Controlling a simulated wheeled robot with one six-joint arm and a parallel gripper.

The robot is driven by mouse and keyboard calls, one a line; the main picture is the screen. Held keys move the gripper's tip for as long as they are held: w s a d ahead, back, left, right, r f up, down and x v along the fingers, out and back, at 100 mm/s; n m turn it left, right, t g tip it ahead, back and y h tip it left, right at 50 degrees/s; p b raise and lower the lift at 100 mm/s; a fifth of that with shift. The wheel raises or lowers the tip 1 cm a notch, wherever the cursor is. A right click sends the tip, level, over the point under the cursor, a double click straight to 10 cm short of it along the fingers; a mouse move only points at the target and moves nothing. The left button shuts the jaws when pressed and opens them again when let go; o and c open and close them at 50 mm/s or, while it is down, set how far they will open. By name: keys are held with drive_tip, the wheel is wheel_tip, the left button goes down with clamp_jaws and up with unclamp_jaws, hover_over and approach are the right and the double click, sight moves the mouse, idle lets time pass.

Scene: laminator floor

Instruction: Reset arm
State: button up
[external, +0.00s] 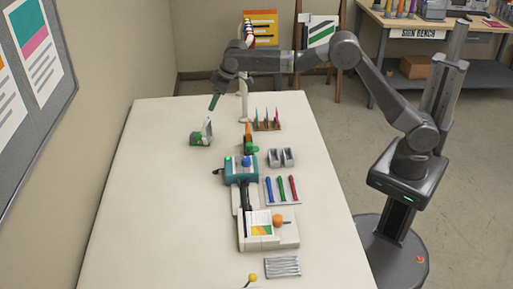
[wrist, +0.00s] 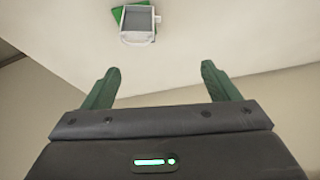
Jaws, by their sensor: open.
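My gripper (external: 214,102) hangs over the far left part of the white table in the external view, with its fingers pointing down. In the wrist view my gripper (wrist: 160,85) shows two green fingers spread wide apart with nothing between them. Below it on the table stands a small green block with an upright grey-white part (external: 202,136). In the wrist view this green and grey item (wrist: 138,20) lies beyond the fingertips at the top, apart from them. My arm reaches across the table from its base at the right.
A teal machine (external: 240,171) and a white machine (external: 268,235) stand mid-table. A tray of coloured pens (external: 282,190), grey holders (external: 281,157) and a rack of pointed sticks (external: 267,124) are beside them. The table's left side is bare. A wall stands close at the left.

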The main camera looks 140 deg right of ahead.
drive_tip(key=s+a+n, duration=0.1)
drive_tip(key=s+a, duration=0.2)
drive_tip(key=a, duration=0.7)
drive_tip(key=shift+a+n+t, duration=0.3)
drive_tip(key=shift+a, duration=0.1)
drive_tip(key=shift+f, duration=0.1)
idle(0.7)
